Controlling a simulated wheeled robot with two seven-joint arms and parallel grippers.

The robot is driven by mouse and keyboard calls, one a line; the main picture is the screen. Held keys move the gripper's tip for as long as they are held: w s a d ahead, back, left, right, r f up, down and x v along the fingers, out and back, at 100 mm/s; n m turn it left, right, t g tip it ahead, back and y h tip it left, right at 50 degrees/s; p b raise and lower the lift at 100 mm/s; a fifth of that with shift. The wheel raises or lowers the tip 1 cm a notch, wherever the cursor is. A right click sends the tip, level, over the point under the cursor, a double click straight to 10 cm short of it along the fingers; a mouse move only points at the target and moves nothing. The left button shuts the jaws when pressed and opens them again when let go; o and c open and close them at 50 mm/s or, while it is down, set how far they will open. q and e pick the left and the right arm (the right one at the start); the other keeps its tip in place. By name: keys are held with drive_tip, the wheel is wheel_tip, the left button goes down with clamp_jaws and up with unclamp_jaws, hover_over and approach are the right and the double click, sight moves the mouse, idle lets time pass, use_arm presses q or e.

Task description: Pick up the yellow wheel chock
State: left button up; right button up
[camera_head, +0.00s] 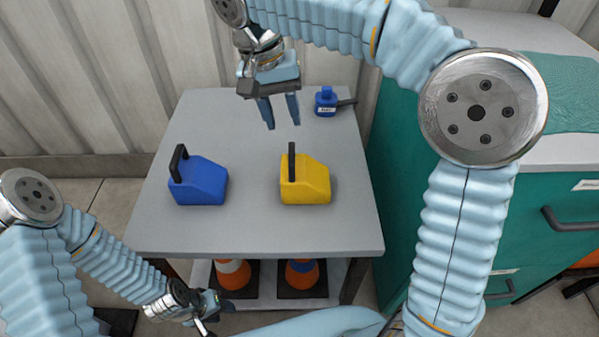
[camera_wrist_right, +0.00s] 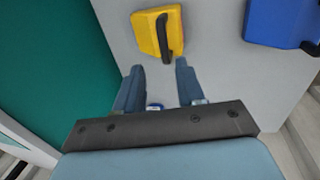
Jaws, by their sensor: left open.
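The yellow wheel chock (camera_head: 305,184) stands on the right half of the grey tabletop, with a black handle on its left side. It also shows in the right wrist view (camera_wrist_right: 149,30), beyond the fingertips. My right gripper (camera_head: 283,126) is open and empty above the table's back part, behind the chock and apart from it. Its two fingers show apart in the right wrist view (camera_wrist_right: 160,68). My left gripper (camera_head: 212,312) is low at the front left, below the tabletop's front edge and away from the chock. It is open.
A blue wheel chock (camera_head: 198,184) stands left of the yellow one on the grey table (camera_head: 250,230). Traffic cones (camera_head: 234,275) stand on the lower shelf. A green cabinet (camera_head: 400,200) borders the table's right side.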

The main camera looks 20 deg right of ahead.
sight(291, 153)
drive_tip(key=f, duration=0.2)
drive_tip(key=d+f, duration=0.1)
drive_tip(key=f, duration=0.2)
drive_tip(key=shift+s+f+b, duration=0.15)
drive_tip(key=shift+f+b, duration=0.1)
drive_tip(key=shift+b, duration=0.15)
drive_tip(key=f, duration=0.5)
drive_tip(key=shift+d+f+b, duration=0.2)
drive_tip(key=shift+d+b, duration=0.1)
drive_tip(key=shift+b, duration=0.05)
drive_tip(key=shift+c, duration=0.3)
clamp_jaws()
drive_tip(key=shift+r, duration=0.1)
